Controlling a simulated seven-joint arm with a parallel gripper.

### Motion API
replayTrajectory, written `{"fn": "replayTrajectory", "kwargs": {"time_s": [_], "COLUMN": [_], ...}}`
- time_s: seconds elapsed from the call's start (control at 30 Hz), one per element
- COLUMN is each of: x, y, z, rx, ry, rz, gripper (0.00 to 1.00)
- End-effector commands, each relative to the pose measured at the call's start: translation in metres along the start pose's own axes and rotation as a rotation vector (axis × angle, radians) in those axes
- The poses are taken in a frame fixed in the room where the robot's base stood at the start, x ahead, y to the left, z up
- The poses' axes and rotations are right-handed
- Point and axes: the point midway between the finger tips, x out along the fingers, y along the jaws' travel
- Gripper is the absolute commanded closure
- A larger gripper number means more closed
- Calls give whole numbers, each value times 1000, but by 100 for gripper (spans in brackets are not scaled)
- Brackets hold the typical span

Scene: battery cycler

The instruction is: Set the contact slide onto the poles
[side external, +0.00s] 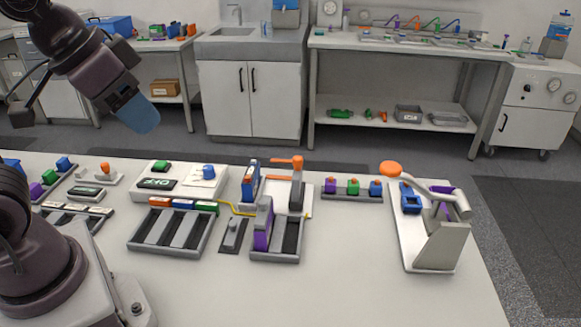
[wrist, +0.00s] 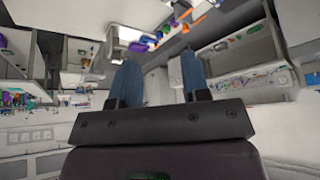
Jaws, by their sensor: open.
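My gripper (side external: 138,115) is raised at the upper left of the side view, high above the bench and far from the parts. Its two blue fingers stand apart with nothing between them in the wrist view (wrist: 160,78). A grey fixture with an orange-topped upright (side external: 297,178) stands mid-bench. In front of it a purple and grey block (side external: 263,226) stands in a dark two-lane tray (side external: 275,258). A blue block (side external: 250,182) stands just left of the upright. I cannot tell for certain which part is the contact slide, and the poles are too small to make out.
A white cycler box with a green display (side external: 158,184) sits left of centre, with a slotted tray (side external: 165,245) before it. A yellow cable (side external: 238,209) runs toward the fixture. A lever press (side external: 440,230) stands at right. The bench's front right is clear.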

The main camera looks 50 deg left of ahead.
Motion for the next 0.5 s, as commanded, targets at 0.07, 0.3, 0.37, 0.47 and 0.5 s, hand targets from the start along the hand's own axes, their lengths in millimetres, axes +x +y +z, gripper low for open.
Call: {"fn": "replayTrajectory", "kwargs": {"time_s": [0.07,0.3,0.37,0.47,0.5], "x": [0,0,0,2,5], "y": [0,0,0,0,-1], "z": [0,0,0,0,1], "rx": [0,0,0,-2,-3], "ry": [0,0,0,-10,-27], "rz": [0,0,0,-1,-1], "gripper": [57,57,57,50,50]}}
